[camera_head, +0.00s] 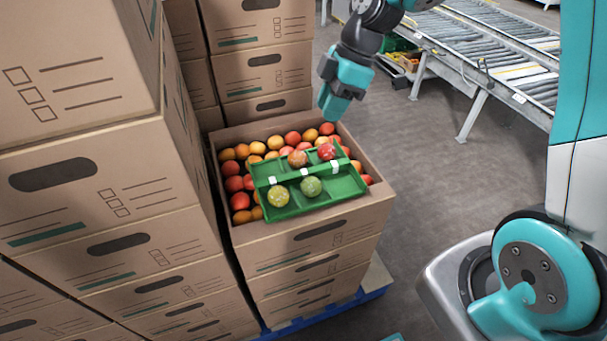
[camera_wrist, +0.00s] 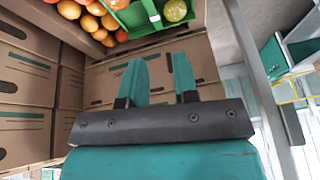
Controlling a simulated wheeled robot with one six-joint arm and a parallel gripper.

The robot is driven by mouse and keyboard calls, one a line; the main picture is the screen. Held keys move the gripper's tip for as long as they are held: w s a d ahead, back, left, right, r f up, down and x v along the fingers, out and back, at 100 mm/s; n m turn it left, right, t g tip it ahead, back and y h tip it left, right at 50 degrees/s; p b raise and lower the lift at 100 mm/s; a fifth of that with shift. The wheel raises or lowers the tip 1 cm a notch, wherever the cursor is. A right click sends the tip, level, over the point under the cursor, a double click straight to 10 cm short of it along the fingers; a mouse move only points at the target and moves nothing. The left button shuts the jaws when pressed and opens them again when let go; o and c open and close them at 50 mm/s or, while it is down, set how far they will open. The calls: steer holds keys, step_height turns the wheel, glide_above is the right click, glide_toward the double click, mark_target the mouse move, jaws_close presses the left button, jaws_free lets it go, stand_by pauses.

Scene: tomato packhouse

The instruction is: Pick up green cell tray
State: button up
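The green cell tray (camera_head: 342,187) lies slightly tilted on top of the tomatoes in an open cardboard box (camera_head: 322,228). It has white clips on its divider, and several tomatoes sit in its cells, from yellow-green to red. Part of the tray (camera_wrist: 136,18) shows at the top edge of the wrist view. My gripper (camera_head: 329,112) is above the far right part of the box, apart from the tray. In the wrist view my gripper (camera_wrist: 159,72) has its two teal fingers spread with nothing between them.
Tall stacks of closed cardboard boxes (camera_head: 95,180) stand close on the left, with more boxes (camera_head: 262,55) behind. The open box tops a stack on a blue pallet (camera_head: 320,312). A roller conveyor (camera_head: 510,75) runs at the upper right. The floor (camera_head: 430,170) between is clear.

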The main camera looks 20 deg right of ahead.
step_height(320, 180, down, 4)
steer(key=w+d+n, duration=0.2)
steer(key=w, duration=0.1)
steer(key=p, duration=0.2)
glide_above(305, 171)
steer(key=d, duration=0.3)
steer(key=f, duration=0.9)
steer(key=shift+s+a, duration=0.1)
steer(key=shift+a, duration=0.15)
steer(key=shift+p+x, duration=1)
steer(key=shift+x, duration=2.15)
steer(key=shift+c, duration=0.2)
jaws_close()
